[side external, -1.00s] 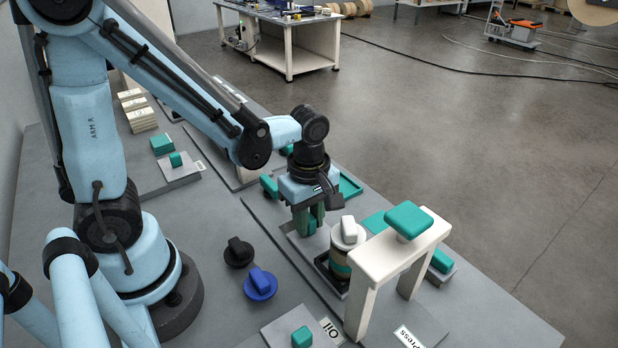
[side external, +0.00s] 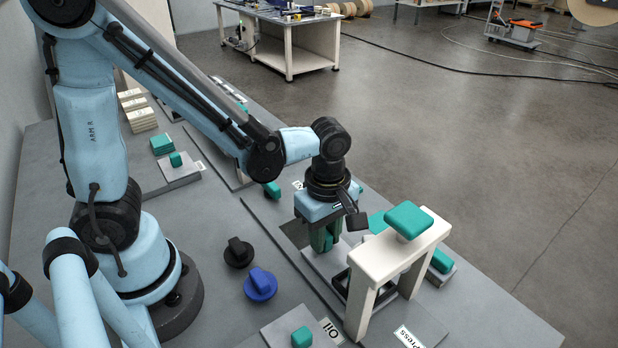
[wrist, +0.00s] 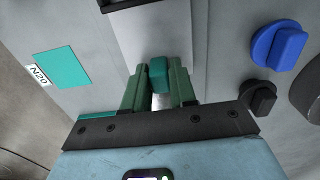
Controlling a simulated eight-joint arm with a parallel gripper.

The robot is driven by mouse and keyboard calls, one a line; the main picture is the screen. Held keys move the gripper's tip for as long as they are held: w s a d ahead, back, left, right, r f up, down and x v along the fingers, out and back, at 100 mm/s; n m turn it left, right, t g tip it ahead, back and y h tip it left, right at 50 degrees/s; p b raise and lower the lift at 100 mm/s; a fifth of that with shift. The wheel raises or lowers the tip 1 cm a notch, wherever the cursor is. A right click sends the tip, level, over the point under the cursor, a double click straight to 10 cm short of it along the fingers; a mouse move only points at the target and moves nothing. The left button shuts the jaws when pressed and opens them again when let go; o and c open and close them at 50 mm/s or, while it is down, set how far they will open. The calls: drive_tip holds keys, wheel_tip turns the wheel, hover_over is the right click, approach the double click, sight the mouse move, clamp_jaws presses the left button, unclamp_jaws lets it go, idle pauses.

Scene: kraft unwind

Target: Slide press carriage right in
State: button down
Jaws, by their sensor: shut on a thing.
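The press (side external: 362,262) is a white arch with a teal pad (side external: 408,217) on top. The carriage is a light grey slide with a teal handle (wrist: 159,72) and a black tray (side external: 341,282) at its front. The tray is partly under the arch, and the arch hides its far part. My gripper (side external: 325,243) is at the near side of the press, to the left of the arch. Its green fingers (wrist: 160,84) are shut on the teal handle in the wrist view. The white-topped canister does not show now.
A black knob (side external: 238,252) and a blue knob (side external: 260,284) lie on the grey bench left of the press. A teal pad (wrist: 61,67) lies beside the N20 label.

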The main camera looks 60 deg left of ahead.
drive_tip(key=c, duration=1)
unclamp_jaws()
wheel_tip(320, 180, up, 12)
